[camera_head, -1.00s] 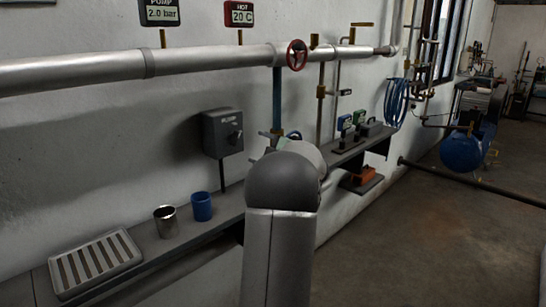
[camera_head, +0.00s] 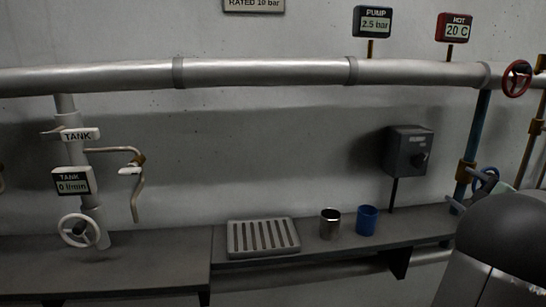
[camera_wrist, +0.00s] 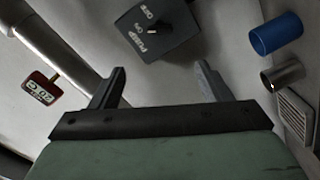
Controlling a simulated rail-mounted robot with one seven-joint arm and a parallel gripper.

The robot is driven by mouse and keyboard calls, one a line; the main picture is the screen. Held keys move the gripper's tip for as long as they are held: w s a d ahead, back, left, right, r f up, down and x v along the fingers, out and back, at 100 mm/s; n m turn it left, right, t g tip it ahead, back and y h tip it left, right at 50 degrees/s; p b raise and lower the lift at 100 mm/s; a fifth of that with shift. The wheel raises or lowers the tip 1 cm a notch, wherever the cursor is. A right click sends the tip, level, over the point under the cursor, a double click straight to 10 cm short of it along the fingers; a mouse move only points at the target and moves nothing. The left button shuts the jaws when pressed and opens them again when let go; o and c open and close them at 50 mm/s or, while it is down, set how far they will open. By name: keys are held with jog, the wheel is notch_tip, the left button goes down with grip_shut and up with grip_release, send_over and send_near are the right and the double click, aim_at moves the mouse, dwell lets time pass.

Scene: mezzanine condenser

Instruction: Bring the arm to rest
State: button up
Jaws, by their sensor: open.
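My gripper (camera_wrist: 160,80) is open, with its two dark fingers apart and nothing between them in the wrist view. Beyond the fingers is the grey pump switch box (camera_wrist: 155,30) with its black knob and ON and OFF marks. In the head view, my arm fills the lower right corner and hides most of the gripper. The pump switch box (camera_head: 408,150) is on the wall, up and left of the arm. The pump display (camera_head: 373,22) reads 2.5 bar.
A shelf (camera_head: 150,265) runs along the wall with a slatted tray (camera_head: 263,238), a metal cup (camera_head: 330,223) and a blue cup (camera_head: 367,219). A long pipe (camera_head: 265,72) crosses above, with a red valve wheel (camera_head: 517,78). A white tank wheel (camera_head: 79,230) stands at left.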

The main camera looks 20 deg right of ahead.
jog(key=w+a+r+m+g+h+p, duration=0.35)
jog(key=w+a+m, duration=0.35)
jog(key=w+a, duration=0.6)
jog(key=a+f+m+g+y+p, duration=0.1)
jog(key=a+f+m+g+p, duration=0.3)
jog(key=a, duration=0.8)
jog(key=s+a+f+n+g+y, duration=0.1)
jog(key=s+a+f+g+y, duration=0.15)
jog(key=a, duration=0.55)
jog(key=s+a+f+g+y, duration=0.1)
jog(key=s+a+f, duration=0.3)
jog(key=a, duration=0.5)
jog(key=s+a+f+g+y+p, duration=0.1)
jog(key=s+a+f+g, duration=0.1)
jog(key=s+a, duration=0.5)
jog(key=s+a+f+n+g+y, duration=0.1)
jog(key=s+a+f+g+y, duration=0.1)
jog(key=s+a+g, duration=0.2)
jog(key=s+a, duration=0.3)
jog(key=s, duration=0.2)
jog(key=shift+a+y+p, duration=0.25)
jog(key=shift+y+p, duration=0.05)
jog(key=shift+p, duration=0.1)
